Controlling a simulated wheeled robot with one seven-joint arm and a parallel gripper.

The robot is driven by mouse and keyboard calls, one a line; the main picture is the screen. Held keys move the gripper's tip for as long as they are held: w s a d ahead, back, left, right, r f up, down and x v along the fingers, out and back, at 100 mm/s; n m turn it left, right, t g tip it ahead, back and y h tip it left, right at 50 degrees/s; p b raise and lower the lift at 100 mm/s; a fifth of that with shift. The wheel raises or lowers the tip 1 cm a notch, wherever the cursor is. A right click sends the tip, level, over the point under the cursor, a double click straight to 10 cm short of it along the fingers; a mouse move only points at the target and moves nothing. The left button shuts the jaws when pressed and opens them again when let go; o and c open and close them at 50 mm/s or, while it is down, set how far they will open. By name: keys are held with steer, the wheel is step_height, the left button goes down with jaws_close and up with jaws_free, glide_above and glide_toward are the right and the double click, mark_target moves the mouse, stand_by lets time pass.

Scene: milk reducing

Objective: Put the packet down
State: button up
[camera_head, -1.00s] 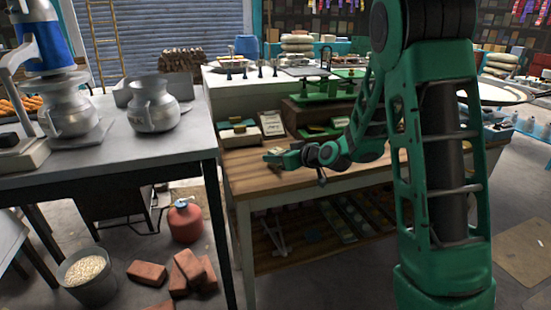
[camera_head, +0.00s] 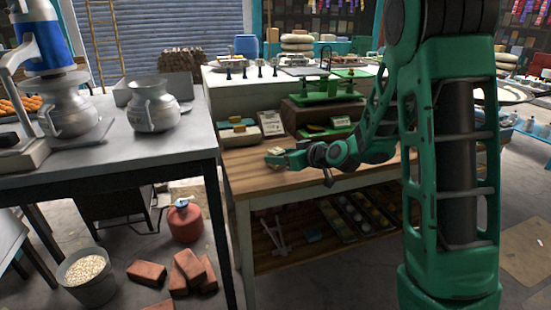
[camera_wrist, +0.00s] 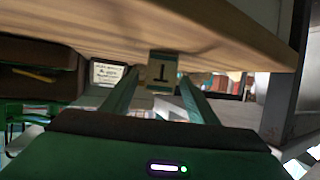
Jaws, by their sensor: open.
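In the head view the packet (camera_head: 275,151) is a small pale shape at my gripper's tip, low over the wooden table (camera_head: 245,185). My gripper (camera_head: 282,157) is open around the packet; the wrist view shows its two fingers (camera_wrist: 162,82) on either side, with a narrow gap at the left finger. Exact contact with the table is hard to tell.
A green balance scale (camera_head: 328,90) stands behind the gripper on a dark box. A white card (camera_head: 271,123) and small stacked packets (camera_head: 238,130) lie at the table's back left. The table's front left is bare. A metal table with jugs (camera_head: 153,105) stands left.

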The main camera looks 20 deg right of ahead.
steer(key=v, duration=0.9)
steer(key=shift+s, duration=0.1)
steer(key=s+d+f+m+g+h, duration=0.1)
steer(key=s+d+f+m+g, duration=0.1)
steer(key=s, duration=0.8)
steer(key=s+d+f+m+g+h, duration=0.2)
steer(key=s+d+g, duration=0.3)
steer(key=s, duration=0.5)
steer(key=shift+d+f+m+g+h, duration=0.2)
steer(key=shift+f+m+g+h, duration=0.1)
steer(key=shift+f+g, duration=0.1)
steer(key=shift+o, duration=0.4)
steer(key=s+d+m+g, duration=0.1)
steer(key=s+m+g, duration=0.1)
steer(key=s, duration=0.6)
steer(key=s+d+r+m+g+h, duration=0.1)
steer(key=s+m, duration=0.3)
steer(key=s, duration=0.5)
steer(key=shift+s+d+r+g, duration=0.2)
steer(key=shift+d+r+g, duration=0.25)
steer(key=shift+g, duration=0.45)
steer(key=shift+d+f, duration=0.1)
steer(key=c, duration=0.6)
steer(key=shift+d, duration=0.15)
steer(key=shift+c, duration=0.3)
